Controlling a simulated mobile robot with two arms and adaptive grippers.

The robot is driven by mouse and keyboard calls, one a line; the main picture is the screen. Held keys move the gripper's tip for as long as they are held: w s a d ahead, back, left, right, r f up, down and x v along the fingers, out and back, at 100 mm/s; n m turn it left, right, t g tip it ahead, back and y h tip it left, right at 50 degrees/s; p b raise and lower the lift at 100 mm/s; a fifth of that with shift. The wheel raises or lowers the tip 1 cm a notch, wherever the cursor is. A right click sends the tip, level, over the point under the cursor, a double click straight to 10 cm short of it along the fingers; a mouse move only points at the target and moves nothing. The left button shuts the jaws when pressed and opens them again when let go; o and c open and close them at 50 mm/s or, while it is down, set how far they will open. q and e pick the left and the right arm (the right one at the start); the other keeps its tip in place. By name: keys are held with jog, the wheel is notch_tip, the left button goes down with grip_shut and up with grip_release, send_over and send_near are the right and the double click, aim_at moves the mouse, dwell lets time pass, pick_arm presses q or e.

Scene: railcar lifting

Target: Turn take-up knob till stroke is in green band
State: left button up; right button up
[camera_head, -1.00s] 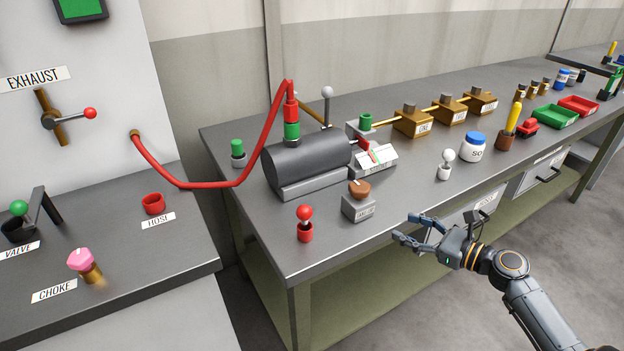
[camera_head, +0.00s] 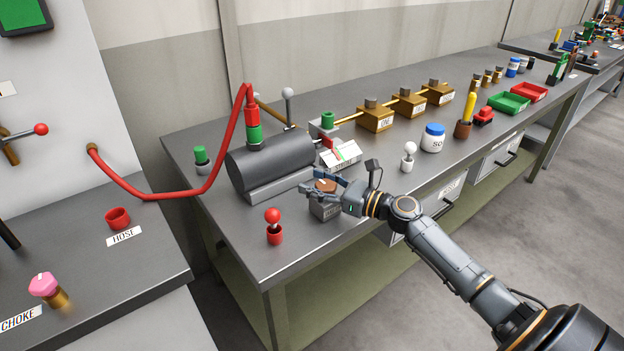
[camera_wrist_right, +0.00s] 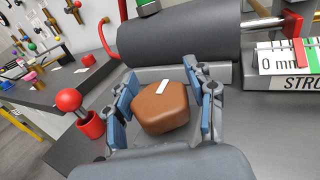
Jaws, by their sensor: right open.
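The take-up knob is a brown, rounded knob (camera_head: 325,186) with a white mark on top, on a grey block (camera_head: 322,208) near the bench's front edge. In the right wrist view the knob (camera_wrist_right: 162,106) lies between the fingers of my right gripper (camera_wrist_right: 160,98), which is open around it; I cannot tell whether either finger touches. In the head view my right gripper (camera_head: 325,182) reaches in from the right over the block. The stroke gauge (camera_head: 341,154) is a white scale with a green band and a red pointer. In the wrist view the pointer (camera_wrist_right: 299,50) stands beside the green. My left gripper is not in view.
A dark grey cylinder (camera_head: 270,160) with a red hose (camera_head: 215,165) stands behind the knob. A red ball-topped stick (camera_head: 273,217) is left of it, and a white ball-topped stick (camera_head: 408,150) to the right. Brass blocks (camera_head: 375,117) stand farther along the bench.

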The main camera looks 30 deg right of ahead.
jog(key=shift+w+a, duration=0.3)
jog(key=shift+w, duration=0.3)
jog(key=c, duration=0.9)
jog(key=shift+c, duration=0.7)
jog(key=shift+f, duration=0.1)
jog(key=shift+c, duration=0.3)
